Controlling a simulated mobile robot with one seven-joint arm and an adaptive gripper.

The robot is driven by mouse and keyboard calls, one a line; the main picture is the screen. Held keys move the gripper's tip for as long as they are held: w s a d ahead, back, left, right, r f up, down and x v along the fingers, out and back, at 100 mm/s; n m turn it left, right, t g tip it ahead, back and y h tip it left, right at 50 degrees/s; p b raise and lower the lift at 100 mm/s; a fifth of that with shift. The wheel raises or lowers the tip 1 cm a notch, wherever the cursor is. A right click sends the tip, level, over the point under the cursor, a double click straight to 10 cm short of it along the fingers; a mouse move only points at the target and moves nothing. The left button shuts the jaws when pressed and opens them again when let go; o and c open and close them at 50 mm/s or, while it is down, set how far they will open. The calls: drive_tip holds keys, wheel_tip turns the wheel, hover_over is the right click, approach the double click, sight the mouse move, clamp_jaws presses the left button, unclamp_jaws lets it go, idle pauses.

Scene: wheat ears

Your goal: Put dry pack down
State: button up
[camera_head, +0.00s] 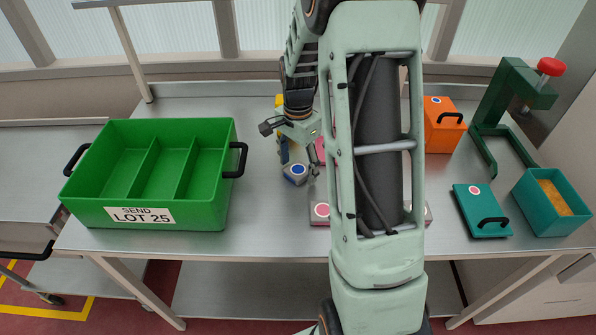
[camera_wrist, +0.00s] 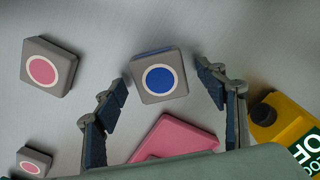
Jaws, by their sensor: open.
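A grey pack with a blue side and a blue dot (camera_wrist: 160,78) lies on the metal bench, between the fingertips of my gripper (camera_wrist: 163,82). The fingers are spread with small gaps to the pack on both sides. In the head view the pack (camera_head: 295,174) shows just below my gripper (camera_head: 302,155). Grey packs with pink dots lie apart from it, one at the left (camera_wrist: 46,68) and one at the lower left (camera_wrist: 33,162) of the wrist view. I cannot tell from any label which one is the dry pack.
A pink block (camera_wrist: 172,138) and a yellow container (camera_wrist: 290,122) lie close to my fingers. A green three-compartment crate (camera_head: 152,212), labelled SEND LOT 25, stands empty at left. An orange box (camera_head: 440,128), teal lid (camera_head: 480,208), teal bin (camera_head: 540,213) and green press (camera_head: 508,90) are at right.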

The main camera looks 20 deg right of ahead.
sight(298, 169)
drive_tip(key=c, duration=1.4)
drive_tip(key=shift+r, duration=0.15)
drive_tip(key=shift+r+p, duration=0.45)
drive_tip(key=shift+r, duration=0.05)
wheel_tip(298, 169, up, 2)
drive_tip(key=shift+r+p, duration=0.1)
drive_tip(key=shift+p, duration=0.7)
drive_tip(key=s+r+p, duration=0.1)
drive_tip(key=s+r, duration=0.2)
drive_tip(key=s, duration=0.1)
drive_tip(key=s+r+p, duration=0.2)
drive_tip(key=s+r, duration=0.1)
drive_tip(key=s, duration=0.2)
drive_tip(key=s+r+p, duration=0.2)
drive_tip(key=s+r, duration=0.1)
drive_tip(key=s, duration=0.2)
drive_tip(key=shift+a+r, duration=0.2)
drive_tip(key=shift+r, duration=0.1)
